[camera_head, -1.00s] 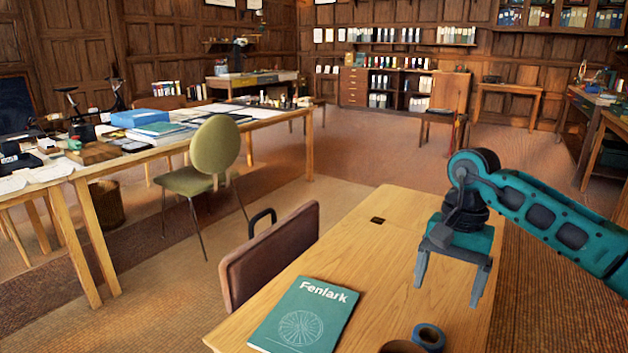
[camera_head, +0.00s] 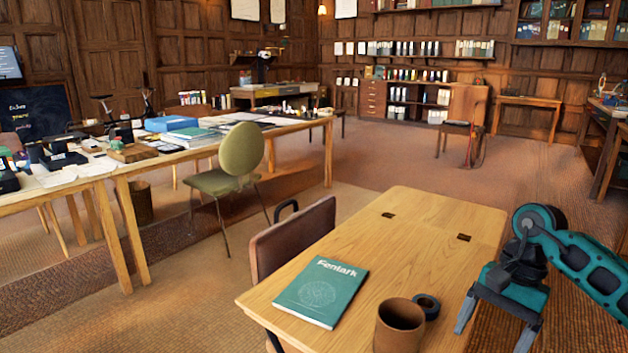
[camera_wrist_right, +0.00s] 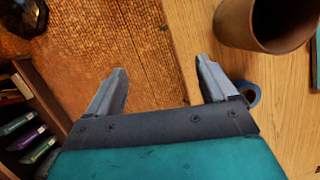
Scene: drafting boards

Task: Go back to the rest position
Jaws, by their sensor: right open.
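My right gripper (camera_head: 497,334) hangs at the right edge of the wooden table, its fingers apart and pointing down with nothing between them. In the right wrist view the gripper (camera_wrist_right: 162,84) shows two spread grey fingers over the table edge and the floor. My left gripper is not in view. The task names no object.
The table (camera_head: 428,225) carries a green Fenlark book (camera_head: 322,290), a brown cup (camera_head: 399,326) and a dark tape roll (camera_head: 427,305) near my right gripper. A brown chair (camera_head: 291,240) stands at its left side. A long cluttered desk (camera_head: 120,177) is farther left.

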